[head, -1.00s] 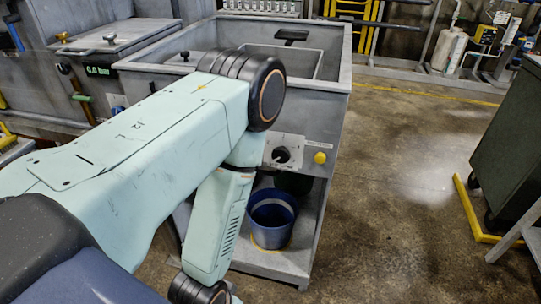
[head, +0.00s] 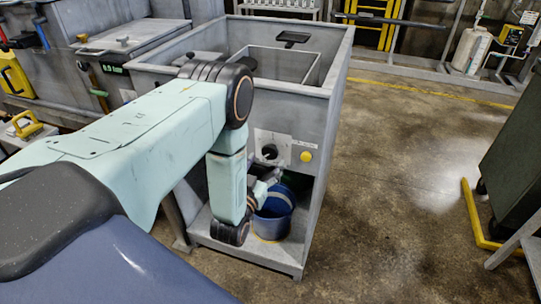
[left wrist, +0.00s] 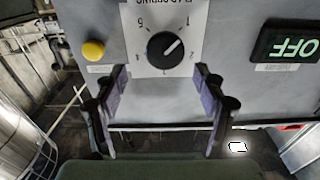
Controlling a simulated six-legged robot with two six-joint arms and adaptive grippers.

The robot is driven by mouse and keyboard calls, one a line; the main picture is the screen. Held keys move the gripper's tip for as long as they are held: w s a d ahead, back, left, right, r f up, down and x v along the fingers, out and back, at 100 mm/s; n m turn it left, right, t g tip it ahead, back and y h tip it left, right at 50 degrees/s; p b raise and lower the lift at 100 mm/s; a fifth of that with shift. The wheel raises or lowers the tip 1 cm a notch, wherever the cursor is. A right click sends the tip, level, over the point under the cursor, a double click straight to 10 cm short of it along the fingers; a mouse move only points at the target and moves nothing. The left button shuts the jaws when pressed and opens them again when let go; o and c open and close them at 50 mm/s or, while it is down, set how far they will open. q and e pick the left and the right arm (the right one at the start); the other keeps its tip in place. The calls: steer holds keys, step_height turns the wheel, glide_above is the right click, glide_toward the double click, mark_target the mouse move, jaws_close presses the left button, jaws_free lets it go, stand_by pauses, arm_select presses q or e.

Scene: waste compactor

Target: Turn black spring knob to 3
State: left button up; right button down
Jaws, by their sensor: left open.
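The black spring knob (left wrist: 163,47) sits on a pale numbered dial plate (left wrist: 140,62) in the left wrist view, which shows the panel upside down. Its white pointer line is tilted to the picture's upper right, roughly toward the mark that looks like 1. The knob also shows in the head view (head: 269,152) on the front of the grey compactor. My left gripper (left wrist: 160,98) is open and empty, its two fingers apart and below the knob in the wrist picture, not touching it. In the head view it is small, below the knob. My right gripper is out of view.
A yellow button (left wrist: 93,51) is beside the dial, and a lit OFF display (left wrist: 293,46) is on the other side. A blue bucket (head: 273,218) stands on the compactor's lower shelf, close to my left gripper.

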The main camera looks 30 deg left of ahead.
mark_target(269, 154)
arm_select(q)
steer(key=w, duration=0.1)
steer(key=w+a, duration=0.1)
steer(key=w+a+f, duration=0.1)
steer(key=w, duration=0.1)
steer(key=shift+a, duration=0.1)
steer(key=shift+w, duration=0.2)
steer(key=shift+d+r, duration=0.1)
steer(key=shift+d, duration=0.15)
steer(key=shift+s+d+r, duration=0.15)
steer(key=shift+s+r, duration=0.1)
steer(key=shift+w+a+f, duration=0.25)
steer(key=shift+a+f, duration=0.05)
steer(key=shift+f, duration=0.05)
steer(key=c, duration=0.4)
steer(key=shift+d+r, duration=0.15)
steer(key=shift+d, duration=0.1)
steer(key=c, duration=0.4)
steer(key=shift+s+a, duration=0.1)
steer(key=c, duration=0.3)
